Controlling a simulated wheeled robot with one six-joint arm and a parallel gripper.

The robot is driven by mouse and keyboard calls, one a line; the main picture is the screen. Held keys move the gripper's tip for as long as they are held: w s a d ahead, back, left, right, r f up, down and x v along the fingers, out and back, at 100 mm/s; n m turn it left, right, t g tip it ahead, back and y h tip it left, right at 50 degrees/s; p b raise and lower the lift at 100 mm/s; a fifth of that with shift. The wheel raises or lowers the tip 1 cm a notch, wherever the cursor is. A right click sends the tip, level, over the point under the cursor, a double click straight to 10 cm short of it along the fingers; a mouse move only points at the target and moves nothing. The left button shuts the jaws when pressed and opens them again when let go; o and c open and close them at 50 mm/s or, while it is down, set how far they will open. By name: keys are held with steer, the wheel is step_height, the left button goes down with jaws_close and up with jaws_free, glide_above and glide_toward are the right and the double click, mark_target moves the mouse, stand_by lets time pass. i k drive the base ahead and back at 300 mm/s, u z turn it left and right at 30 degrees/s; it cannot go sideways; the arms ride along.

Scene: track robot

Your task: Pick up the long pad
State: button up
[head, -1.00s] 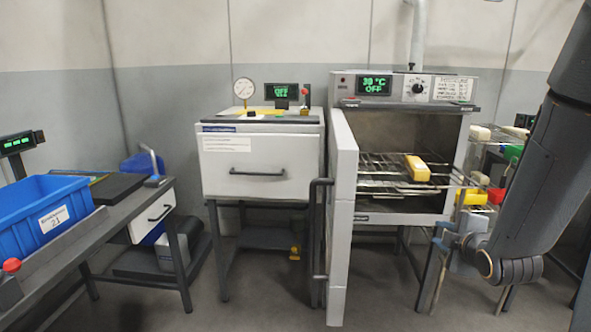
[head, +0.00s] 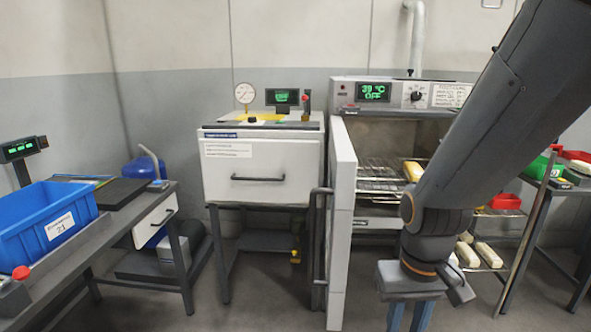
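A long yellow pad (head: 413,171) lies on the wire rack inside the open oven, partly hidden behind my arm. Several pale, cream-coloured long pads (head: 489,255) lie on a low wire shelf to the right of my gripper. I cannot tell which of these is the long pad named. My gripper (head: 410,318) points down in front of the oven, left of the pale pads. Its two blue fingers stand apart with a gap between them and nothing seen in it. The fingertips are cut off by the bottom edge.
The open oven door (head: 342,230) stands out to the left of my gripper. A press with a drawer (head: 262,170) is further left. A bench with a blue crate (head: 45,220) is far left. A table with red and green bins (head: 538,168) stands at right.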

mark_target(412, 172)
steer(key=z, duration=0.7)
steer(key=i, duration=0.7)
steer(key=u, duration=0.45)
steer(key=i, duration=0.8)
steer(key=u, duration=0.55)
